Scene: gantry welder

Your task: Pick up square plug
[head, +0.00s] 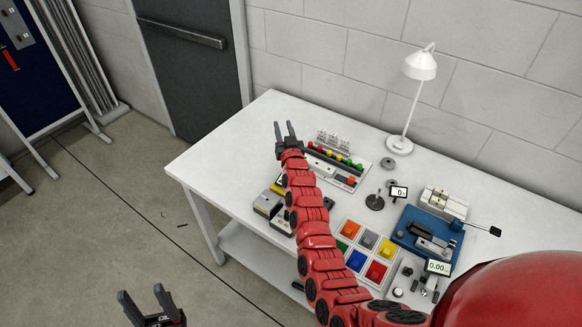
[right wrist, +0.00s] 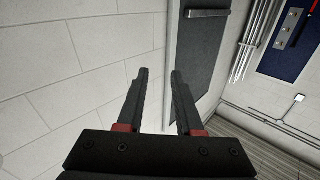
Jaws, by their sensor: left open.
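I cannot tell for certain which part is the square plug. Small dark and metallic parts (head: 421,284) lie at the table's front right in the head view, too small to make out. My right gripper (head: 285,125) is above the table's far left part, well away from those parts. It also shows in the right wrist view (right wrist: 158,75), where its fingers are apart with nothing between them. My left gripper (head: 141,290) is open and empty at the lower left, off the table and over the floor.
The white table (head: 225,150) holds a rack of coloured pieces (head: 335,165), a tray of coloured squares (head: 343,228), a blue fixture (head: 408,235), small displays (head: 438,267) and a white lamp (head: 398,147). My right arm crosses above it. The table's left end is clear.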

